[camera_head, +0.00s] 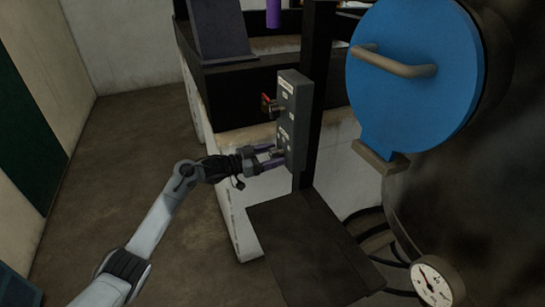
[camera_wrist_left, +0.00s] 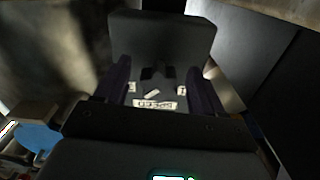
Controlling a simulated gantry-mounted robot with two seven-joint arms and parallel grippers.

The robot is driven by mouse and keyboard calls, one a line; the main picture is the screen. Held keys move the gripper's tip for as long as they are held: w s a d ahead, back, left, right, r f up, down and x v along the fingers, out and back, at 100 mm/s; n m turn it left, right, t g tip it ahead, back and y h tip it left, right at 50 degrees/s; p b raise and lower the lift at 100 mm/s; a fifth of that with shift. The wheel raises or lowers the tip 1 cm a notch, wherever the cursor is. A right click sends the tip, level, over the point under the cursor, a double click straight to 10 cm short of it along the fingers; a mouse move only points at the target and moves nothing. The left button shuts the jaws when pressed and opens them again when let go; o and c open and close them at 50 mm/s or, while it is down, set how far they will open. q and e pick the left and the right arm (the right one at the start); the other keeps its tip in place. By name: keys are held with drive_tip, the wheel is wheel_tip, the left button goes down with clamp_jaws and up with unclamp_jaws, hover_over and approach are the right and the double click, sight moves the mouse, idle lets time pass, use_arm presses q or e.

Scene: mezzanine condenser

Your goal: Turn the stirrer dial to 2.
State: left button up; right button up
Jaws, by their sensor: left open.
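A grey control box (camera_head: 296,112) is mounted on a dark upright post. It carries a red switch (camera_head: 267,104) on its upper part and small labels lower down. My left gripper (camera_head: 270,156) is at the lower part of the box, its fingers open and pointing at the panel. In the left wrist view the two fingers stand either side of a small dark dial (camera_wrist_left: 157,74) with white labels around it. The fingers appear apart from the dial. Its pointer setting is too dark to read. My right gripper is not in view.
A large dark vessel with a blue door (camera_head: 408,75) and a bar handle (camera_head: 394,63) stands to the right. A pressure gauge (camera_head: 433,286) is below it. A dark plate (camera_head: 305,250) lies under the post. Open floor (camera_head: 120,150) is on the left.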

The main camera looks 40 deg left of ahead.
use_arm(q)
drive_tip(key=shift+w+d, duration=0.1)
drive_tip(key=shift+w, duration=0.1)
drive_tip(key=c, duration=1)
drive_tip(key=shift+p, duration=0.55)
drive_tip(key=n+p, duration=0.6)
drive_tip(key=p, duration=0.3)
drive_tip(key=shift+s+d+r, duration=0.1)
drive_tip(key=shift+r, duration=0.05)
drive_tip(key=n+p, duration=0.2)
drive_tip(key=n, duration=0.1)
drive_tip(key=shift+f+n+p, duration=0.2)
drive_tip(key=shift+n+p, duration=0.2)
drive_tip(key=shift+p, duration=0.05)
drive_tip(key=shift+f, duration=0.1)
